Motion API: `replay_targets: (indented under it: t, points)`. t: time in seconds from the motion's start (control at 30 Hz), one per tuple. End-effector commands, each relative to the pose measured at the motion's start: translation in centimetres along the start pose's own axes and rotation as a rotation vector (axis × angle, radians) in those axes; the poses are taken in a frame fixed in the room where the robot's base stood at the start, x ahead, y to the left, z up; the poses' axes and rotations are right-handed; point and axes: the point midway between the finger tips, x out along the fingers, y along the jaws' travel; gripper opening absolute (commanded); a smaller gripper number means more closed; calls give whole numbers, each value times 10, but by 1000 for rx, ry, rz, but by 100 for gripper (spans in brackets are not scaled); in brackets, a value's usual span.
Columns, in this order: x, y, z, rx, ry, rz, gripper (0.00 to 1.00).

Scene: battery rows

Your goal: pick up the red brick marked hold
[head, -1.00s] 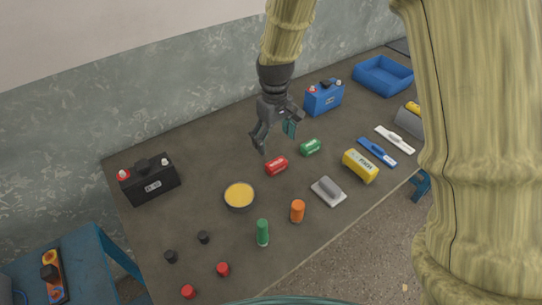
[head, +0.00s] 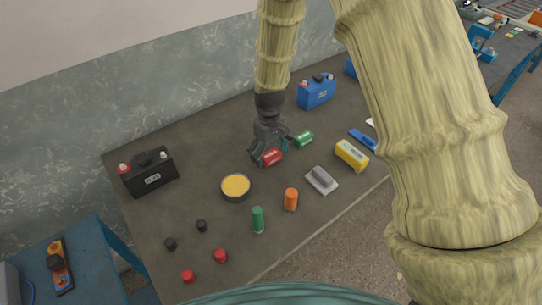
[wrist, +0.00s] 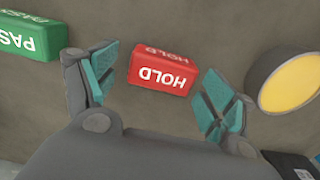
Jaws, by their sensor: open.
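The red brick marked HOLD (wrist: 163,72) lies on the table between the open fingers in the wrist view, its lettering upside down there. In the head view the red brick (head: 272,157) is partly covered by my gripper (head: 268,150). My gripper, also seen in the wrist view (wrist: 152,88), is open and empty, with teal pads on both sides of the brick. A gap shows between each pad and the brick; I cannot tell the height left above the table.
A green brick marked PASS (wrist: 27,38) lies close outside one finger, and a bowl of yellow contents (wrist: 292,82) close outside the other.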

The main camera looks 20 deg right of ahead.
Motion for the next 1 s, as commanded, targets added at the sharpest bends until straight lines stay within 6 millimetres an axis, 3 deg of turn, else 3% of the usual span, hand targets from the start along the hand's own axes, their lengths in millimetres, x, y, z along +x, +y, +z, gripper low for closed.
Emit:
replay_targets:
  t: [0.37, 0.67, 1.0]
  points:
    - [7, 0, 0, 0, 1, 0, 84]
    - [6, 0, 0, 1, 1, 0, 35]
    - [4, 0, 0, 1, 2, 0, 35]
